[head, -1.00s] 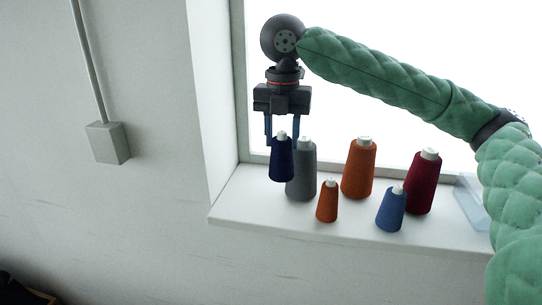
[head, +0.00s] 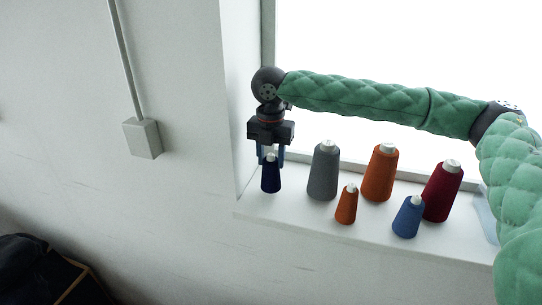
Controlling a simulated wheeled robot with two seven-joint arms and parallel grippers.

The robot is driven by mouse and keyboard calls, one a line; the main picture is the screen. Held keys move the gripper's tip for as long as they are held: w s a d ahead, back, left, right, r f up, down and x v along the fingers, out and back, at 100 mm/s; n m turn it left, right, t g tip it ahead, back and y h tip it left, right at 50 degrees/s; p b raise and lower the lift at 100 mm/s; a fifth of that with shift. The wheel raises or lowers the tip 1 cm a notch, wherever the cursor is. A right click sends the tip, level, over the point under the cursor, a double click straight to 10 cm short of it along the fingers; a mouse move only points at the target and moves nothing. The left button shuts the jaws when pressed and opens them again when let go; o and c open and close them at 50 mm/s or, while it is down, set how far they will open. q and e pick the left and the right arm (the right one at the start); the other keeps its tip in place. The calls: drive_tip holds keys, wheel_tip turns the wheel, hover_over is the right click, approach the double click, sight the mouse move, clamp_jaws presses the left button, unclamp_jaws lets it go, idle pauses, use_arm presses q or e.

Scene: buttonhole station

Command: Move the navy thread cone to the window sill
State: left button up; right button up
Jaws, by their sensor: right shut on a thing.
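The navy thread cone (head: 270,177) is upright at the left end of the white window sill (head: 300,220). My right gripper (head: 270,155) points down from above and is shut on the cone's upper part. The cone's base is at the sill's surface or very close to it; I cannot tell whether it touches. My left gripper is not in view.
To the right on the sill stand a grey cone (head: 323,172), a small orange cone (head: 346,206), a larger orange cone (head: 379,175), a blue cone (head: 408,218) and a dark red cone (head: 441,192). The sill's front left is clear.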

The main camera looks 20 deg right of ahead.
drive_tip(key=shift+w+f+p, duration=0.1)
drive_tip(key=shift+f+p, duration=0.2)
drive_tip(key=shift+f, duration=0.35)
drive_tip(key=shift+w+f, duration=0.1)
drive_tip(key=shift+f, duration=0.1)
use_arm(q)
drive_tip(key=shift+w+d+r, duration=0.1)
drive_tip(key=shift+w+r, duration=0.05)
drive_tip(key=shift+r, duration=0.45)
use_arm(e)
drive_tip(key=shift+f, duration=0.1)
drive_tip(key=o, duration=1.3)
